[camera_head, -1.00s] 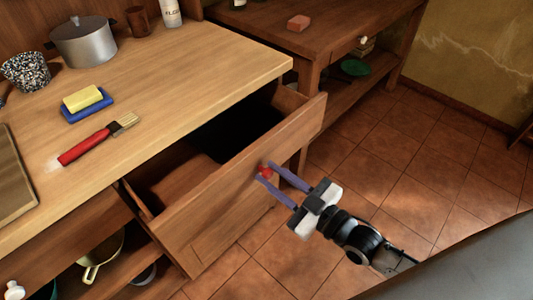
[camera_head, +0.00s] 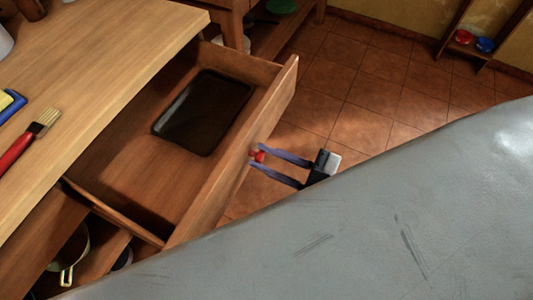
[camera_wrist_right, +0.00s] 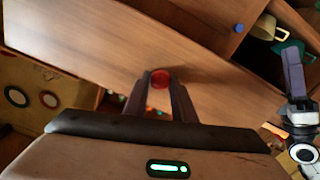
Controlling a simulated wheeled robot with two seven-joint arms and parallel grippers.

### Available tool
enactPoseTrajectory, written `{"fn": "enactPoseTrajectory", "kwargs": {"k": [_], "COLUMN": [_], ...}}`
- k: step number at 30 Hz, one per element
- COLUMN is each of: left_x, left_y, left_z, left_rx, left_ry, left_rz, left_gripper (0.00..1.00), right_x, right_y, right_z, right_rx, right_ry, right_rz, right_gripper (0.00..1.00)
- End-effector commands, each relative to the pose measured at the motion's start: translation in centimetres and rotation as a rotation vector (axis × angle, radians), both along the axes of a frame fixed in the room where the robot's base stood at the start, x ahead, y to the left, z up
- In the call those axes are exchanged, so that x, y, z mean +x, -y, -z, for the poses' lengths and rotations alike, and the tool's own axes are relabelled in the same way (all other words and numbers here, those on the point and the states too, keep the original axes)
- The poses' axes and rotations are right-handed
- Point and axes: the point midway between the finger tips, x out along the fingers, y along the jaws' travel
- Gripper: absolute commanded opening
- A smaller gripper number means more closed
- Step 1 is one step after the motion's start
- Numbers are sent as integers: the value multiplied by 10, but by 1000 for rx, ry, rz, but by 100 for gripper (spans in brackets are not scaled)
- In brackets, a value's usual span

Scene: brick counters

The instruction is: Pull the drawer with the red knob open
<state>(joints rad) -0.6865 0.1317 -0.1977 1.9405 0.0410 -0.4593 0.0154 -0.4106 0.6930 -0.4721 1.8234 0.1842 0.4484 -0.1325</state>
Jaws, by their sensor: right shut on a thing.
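The wooden drawer (camera_head: 128,188) is pulled well out from under the counter, and its inside shows. A dark tray (camera_head: 205,110) lies in it towards the back. The red knob (camera_head: 257,155) is on the drawer's front, and it also shows in the right wrist view (camera_wrist_right: 159,78). My right gripper (camera_head: 262,160) is shut on the red knob, with its purple fingers (camera_wrist_right: 160,88) on either side of it. My left gripper (camera_wrist_right: 292,68) shows only at the right of the right wrist view, apart from the drawer; its jaws cannot be made out.
The counter top (camera_head: 90,75) carries a red-handled brush (camera_head: 30,140) and a blue sponge holder (camera_head: 12,108). A pan (camera_head: 70,255) sits on the shelf below. A blue knob (camera_wrist_right: 239,28) shows in the right wrist view. A grey surface covers the lower right; tiled floor (camera_head: 370,90) lies beyond.

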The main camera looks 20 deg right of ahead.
Motion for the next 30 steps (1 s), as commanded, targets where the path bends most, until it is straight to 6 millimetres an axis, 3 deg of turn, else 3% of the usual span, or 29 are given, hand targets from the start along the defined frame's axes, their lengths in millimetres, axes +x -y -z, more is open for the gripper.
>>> {"fn": "enactPoseTrajectory", "kwargs": {"k": [6, 7, 10, 20, 30], "left_x": [-1, -1, -1, -1, -1], "left_y": [0, 0, 0, 1, 2], "left_z": [1, 1, 1, 1, 0], "left_rx": [1, 2, 2, 1, 0], "left_ry": [-3, -4, -4, -5, -4], "left_rz": [1, 1, 1, 3, 4], "left_gripper": [31, 31, 31, 31, 31], "right_x": [-1, -1, -1, -3, -49], "right_y": [0, 0, 0, 2, 38], "right_z": [1, 1, 1, 1, 2], "right_rx": [-3, -3, -3, -2, -4], "right_ry": [-2, -2, -2, -2, -6], "right_rz": [0, 1, 1, 2, 1], "right_gripper": [0, 29, 42, 42, 42]}}
